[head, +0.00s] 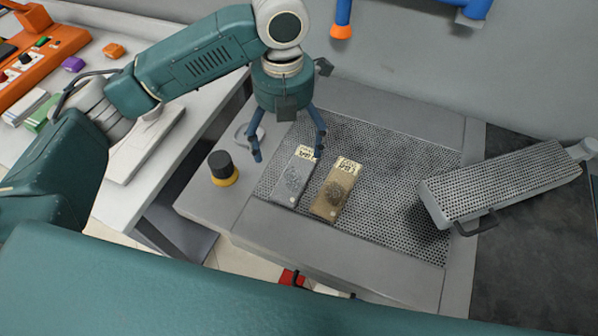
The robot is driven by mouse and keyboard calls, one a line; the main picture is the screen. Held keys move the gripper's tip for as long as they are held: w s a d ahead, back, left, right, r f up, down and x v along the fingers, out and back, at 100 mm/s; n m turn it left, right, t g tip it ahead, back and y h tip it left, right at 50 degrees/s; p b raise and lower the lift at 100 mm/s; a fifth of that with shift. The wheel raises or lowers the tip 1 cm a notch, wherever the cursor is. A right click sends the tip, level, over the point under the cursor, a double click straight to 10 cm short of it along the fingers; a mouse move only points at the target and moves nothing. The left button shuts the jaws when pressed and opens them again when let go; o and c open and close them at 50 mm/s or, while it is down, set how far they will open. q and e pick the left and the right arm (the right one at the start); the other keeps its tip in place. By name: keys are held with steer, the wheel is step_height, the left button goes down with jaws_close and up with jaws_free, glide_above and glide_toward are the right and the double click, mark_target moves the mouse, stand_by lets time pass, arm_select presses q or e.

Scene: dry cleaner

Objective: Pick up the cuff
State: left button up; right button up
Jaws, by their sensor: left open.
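My left gripper (288,156) is open, fingers pointing down, above the perforated grey plate (390,175). Its fingertips are on either side of the upper end of a flat grey patterned piece (290,184) with a pale paper tag. A similar flat brown piece (333,196) with a tag lies just to its right. A small pale ring-shaped thing (241,137) is partly hidden behind the left finger. I cannot tell for sure which of these is the cuff. No piece is visibly held. My right gripper is not in view.
A black knob on a yellow base (223,170) stands left of the plate. A hinged perforated press arm with a handle (505,182) juts in at the right. A white counter (140,150) holds an orange control panel (35,55) at left. The plate's right part is clear.

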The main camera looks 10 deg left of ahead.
arm_select(q)
steer(key=p, duration=0.1)
glide_above(292, 171)
steer(key=f, duration=0.5)
steer(key=shift+s+a, duration=0.15)
steer(key=shift+a, duration=0.25)
steer(key=shift+s+f, duration=0.1)
steer(key=shift+f, duration=0.2)
steer(key=f, duration=0.1)
steer(key=f+p, duration=0.1)
steer(key=f, duration=0.1)
steer(key=f+p, duration=0.1)
steer(key=f, duration=0.1)
steer(key=shift+w+d, duration=0.3)
steer(key=shift+d, duration=0.05)
steer(key=shift+f, duration=0.35)
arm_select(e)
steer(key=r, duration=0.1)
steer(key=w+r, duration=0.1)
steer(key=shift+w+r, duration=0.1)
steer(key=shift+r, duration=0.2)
arm_select(q)
steer(key=shift+c, duration=0.6)
steer(key=c, duration=1)
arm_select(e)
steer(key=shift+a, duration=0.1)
